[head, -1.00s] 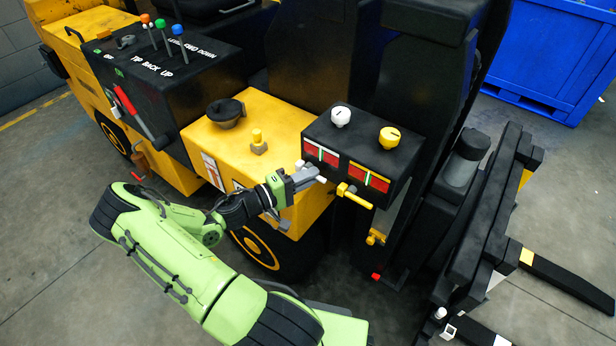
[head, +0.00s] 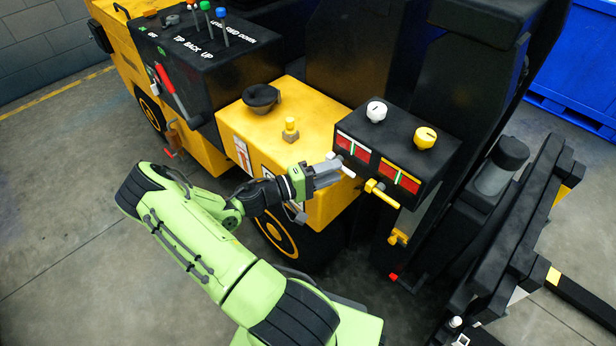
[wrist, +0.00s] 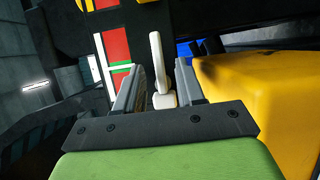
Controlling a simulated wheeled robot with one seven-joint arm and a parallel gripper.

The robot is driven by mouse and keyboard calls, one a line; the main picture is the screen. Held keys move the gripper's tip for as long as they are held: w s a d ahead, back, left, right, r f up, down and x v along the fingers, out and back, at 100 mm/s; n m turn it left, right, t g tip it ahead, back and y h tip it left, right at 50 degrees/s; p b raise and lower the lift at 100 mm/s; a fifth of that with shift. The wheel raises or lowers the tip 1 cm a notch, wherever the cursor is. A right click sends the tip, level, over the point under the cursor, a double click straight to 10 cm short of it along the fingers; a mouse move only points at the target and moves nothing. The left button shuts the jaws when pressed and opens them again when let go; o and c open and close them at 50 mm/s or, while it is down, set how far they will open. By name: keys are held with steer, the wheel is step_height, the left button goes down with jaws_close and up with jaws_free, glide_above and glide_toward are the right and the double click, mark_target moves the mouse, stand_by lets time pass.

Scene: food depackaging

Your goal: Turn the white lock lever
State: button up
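The white lock lever (wrist: 157,68) stands up in the middle of the wrist view, between my two fingers, with its round base (wrist: 164,100) lower down. Gaps show on both sides of it. In the head view only a small white end of the lever (head: 348,171) shows past the fingers; the rest is hidden. My gripper (head: 330,173) is at the lever, below the white-and-red gauge panel. It also shows in the wrist view (wrist: 157,85), open, with its fingers either side of the lever.
A yellow lever (head: 382,194) sticks out just right of my gripper. The black box above carries a white knob (head: 376,111) and a yellow knob (head: 425,137). The yellow body (head: 300,110) is close on the left. Open floor (head: 70,220) lies at left.

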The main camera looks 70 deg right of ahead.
steer(key=v, duration=1.4)
steer(key=shift+p, duration=0.45)
steer(key=shift+s, duration=0.1)
steer(key=shift+r, duration=0.1)
steer(key=w+a+r+n+t+y+p, duration=0.1)
steer(key=w+a+r+t+y+p, duration=0.15)
steer(key=a+r+t+y, duration=0.35)
steer(key=w+a+r+n+t+y+p, duration=0.1)
steer(key=w+a+r+n+t+y, duration=0.2)
steer(key=a, duration=0.6)
steer(key=s+a+r+n+t+y+p, duration=0.1)
steer(key=s+a+r+n+t, duration=0.1)
steer(key=a+r+t, duration=0.2)
steer(key=s+a+r+n+t+y, duration=0.2)
steer(key=a+r+t, duration=0.3)
steer(key=a+r, duration=0.4)
steer(key=shift+s+a+r+n+t+y+p, duration=0.2)
steer(key=shift+s+r+n+t+y+p, duration=0.25)
steer(key=shift+s+r, duration=0.45)
